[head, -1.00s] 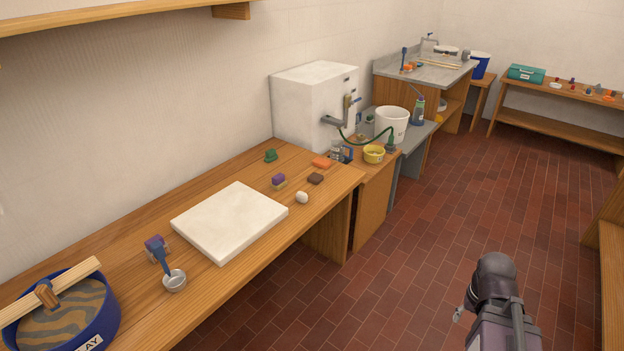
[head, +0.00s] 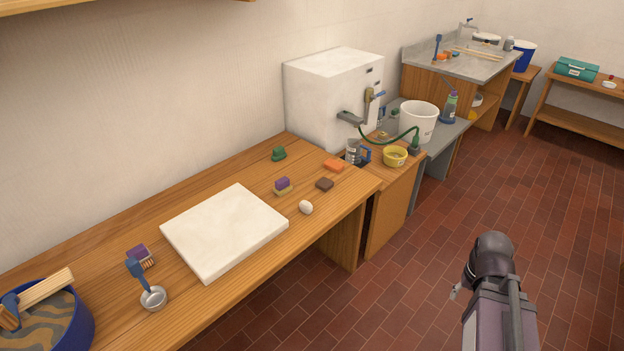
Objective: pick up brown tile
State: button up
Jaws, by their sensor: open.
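The brown tile (head: 325,184) is a small dark brown block lying flat on the wooden workbench (head: 345,197), near its right end. It lies apart from the things around it: an orange block behind it, a white egg-shaped piece in front to the left, and a purple-and-yellow block to the left. My arm shows at the lower right, over the floor and well away from the tile. A small pale part sticks out beside it, but I cannot make out gripper fingers.
The orange block (head: 334,165), white piece (head: 306,207), purple-and-yellow block (head: 283,187) and green piece (head: 279,154) are near the tile. A white slab (head: 225,230) lies to the left. A white machine (head: 335,95) stands behind. The tiled floor in front is clear.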

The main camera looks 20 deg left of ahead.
aim_at(325, 185)
jog(key=u, duration=0.6)
jog(key=i, duration=1.05)
jog(key=u, duration=0.45)
